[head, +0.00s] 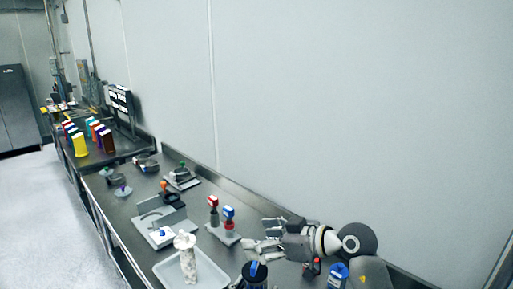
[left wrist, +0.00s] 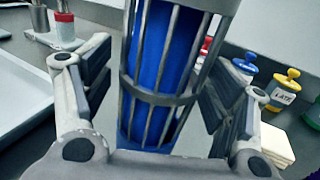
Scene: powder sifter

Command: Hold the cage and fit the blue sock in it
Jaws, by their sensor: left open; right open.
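The cage (left wrist: 126,80) is a grey barred cylinder with a ring around its middle, seen close up in the left wrist view. The blue sock (left wrist: 163,45) shows as a smooth blue tube behind the bars and appears to be inside the cage. My left gripper (left wrist: 170,85) is open, with one finger on each side of the cage; I cannot tell whether they touch it. In the head view, a dark upright thing with a blue top (head: 254,270), likely the cage and sock, is at the bottom edge. My right gripper (head: 261,236) is open and empty above and right of it.
A stand (head: 222,236) holds red- and blue-topped pieces. A blue piece (head: 338,273) is right. Yellow-topped (left wrist: 284,88) and blue-topped (left wrist: 245,64) pots are behind.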

